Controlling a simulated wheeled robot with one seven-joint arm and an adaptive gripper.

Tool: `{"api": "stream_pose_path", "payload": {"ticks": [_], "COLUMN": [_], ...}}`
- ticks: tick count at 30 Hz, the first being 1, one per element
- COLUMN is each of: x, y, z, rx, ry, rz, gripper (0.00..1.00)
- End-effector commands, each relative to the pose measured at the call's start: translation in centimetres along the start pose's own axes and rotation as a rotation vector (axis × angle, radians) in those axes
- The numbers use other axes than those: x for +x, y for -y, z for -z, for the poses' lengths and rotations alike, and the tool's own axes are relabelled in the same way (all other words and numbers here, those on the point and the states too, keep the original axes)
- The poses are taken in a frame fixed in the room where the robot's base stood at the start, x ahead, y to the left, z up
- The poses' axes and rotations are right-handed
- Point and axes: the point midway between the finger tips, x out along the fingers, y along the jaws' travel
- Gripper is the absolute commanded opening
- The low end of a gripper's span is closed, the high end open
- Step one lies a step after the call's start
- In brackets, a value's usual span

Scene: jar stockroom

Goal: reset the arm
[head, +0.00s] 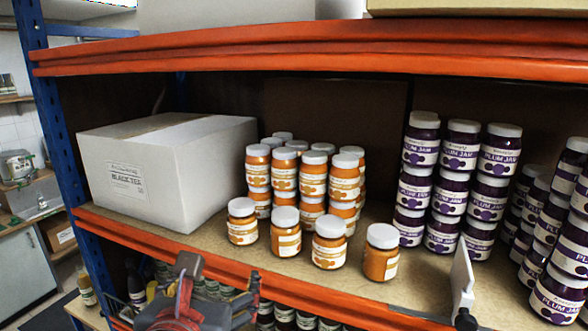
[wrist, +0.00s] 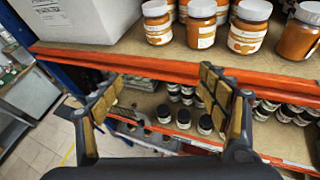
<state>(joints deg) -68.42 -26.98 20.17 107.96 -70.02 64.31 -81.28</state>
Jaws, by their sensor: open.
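My gripper (head: 220,278) shows at the bottom of the head view, in front of the shelf's orange front beam. In the wrist view my gripper (wrist: 161,82) has its two padded fingers spread wide apart. Nothing is between the fingers. Behind them is the orange beam (wrist: 150,66) and, below it, a lower shelf with dark-lidded jars (wrist: 183,118). The fingers look clear of the jars on the upper shelf.
Orange jars (head: 285,232) with white lids stand in a front row, with stacked ones behind. A white Black Tea box (head: 165,170) is left. A blue upright (head: 55,120) bounds the left.

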Motion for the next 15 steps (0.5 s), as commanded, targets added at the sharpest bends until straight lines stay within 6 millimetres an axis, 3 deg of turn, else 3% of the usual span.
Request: {"api": "stream_pose_path", "payload": {"ticks": [5, 15], "x": [0.1, -0.3], "y": [-0.1, 1.0], "z": [1.3, 8.2], "rx": [0.136, 0.537], "ry": [-0.041, -0.233], "rz": [-0.003, 0.055], "gripper": [0.75, 0.75]}}
